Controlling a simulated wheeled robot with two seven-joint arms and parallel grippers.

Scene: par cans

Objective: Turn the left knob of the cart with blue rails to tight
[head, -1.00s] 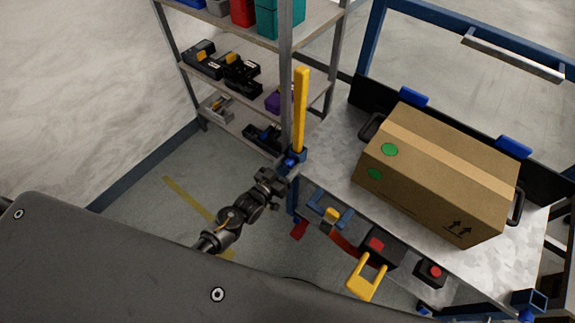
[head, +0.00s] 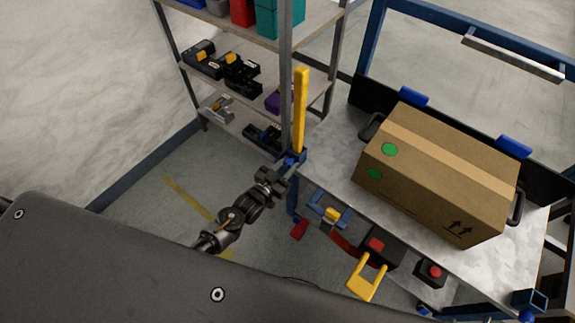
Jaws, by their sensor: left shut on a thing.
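The cart with blue rails has a grey metal deck (head: 333,155) at the right, with a blue rail (head: 376,30) behind it. My left gripper (head: 286,167) is at the cart's near left corner, at the foot of a yellow upright bar (head: 300,110). It is shut on the left knob, which is mostly hidden by the fingers; a blue corner fitting (head: 297,158) shows beside them. How far the knob is turned cannot be seen. My right gripper is not in view.
A cardboard box (head: 440,172) stands on the deck. A yellow handle (head: 366,282), a red button (head: 435,271) and a blue clamp-like part (head: 329,211) are along the cart's near edge. A shelf rack (head: 230,92) stands behind my left gripper. Bare floor lies left of it.

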